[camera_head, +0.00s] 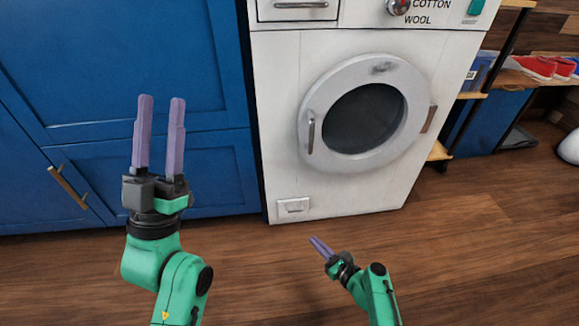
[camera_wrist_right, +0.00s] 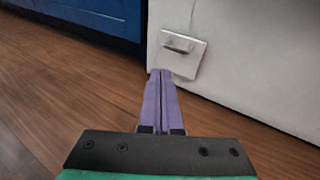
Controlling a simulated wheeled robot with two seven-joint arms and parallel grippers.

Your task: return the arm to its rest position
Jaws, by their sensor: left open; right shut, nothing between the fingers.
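My left gripper (camera_head: 161,100) has two purple fingers pointing up, apart from each other with nothing between them. It shows in front of the blue cabinet at the left of the head view. My right gripper (camera_head: 312,239) is lower and to the right, over the wooden floor near the foot of the washing machine. In the right wrist view its fingers (camera_wrist_right: 160,75) lie together, shut and empty. They point toward the small hatch low on the washing machine's front.
A white washing machine (camera_head: 285,100) with a closed round door (camera_head: 318,90) stands ahead. Blue cabinets (camera_head: 60,60) with a handle (camera_head: 68,187) are to its left. Shelves with red shoes (camera_head: 535,66) and a white round object (camera_head: 569,148) are at right. The wooden floor (camera_head: 480,240) is clear.

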